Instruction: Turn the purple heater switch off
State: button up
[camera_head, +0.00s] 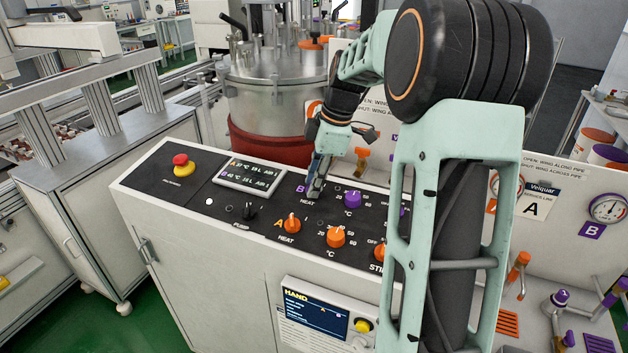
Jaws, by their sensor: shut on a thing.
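My gripper (316,184) reaches down onto the black control panel (160,184), at the HEAT position beside the purple B label (299,188). Its fingers are shut on the purple heater switch there. The fingers hide the switch, so I cannot tell which way it points. The purple °C dial (353,199) is just to the right of the fingers.
An orange heat switch (292,225) and an orange °C dial (336,237) sit nearer on the panel. A black pump switch (248,211), a display (250,174) and a red emergency button (181,160) are to the left. A steel tank (275,100) stands behind.

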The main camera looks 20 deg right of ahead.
aim_at(326, 198)
dwell(0.5)
jog(key=o, duration=1.2)
jog(key=shift+c, duration=0.2)
jog(key=shift+r, duration=0.1)
jog(key=v, duration=1.1)
jog(key=shift+r, duration=0.4)
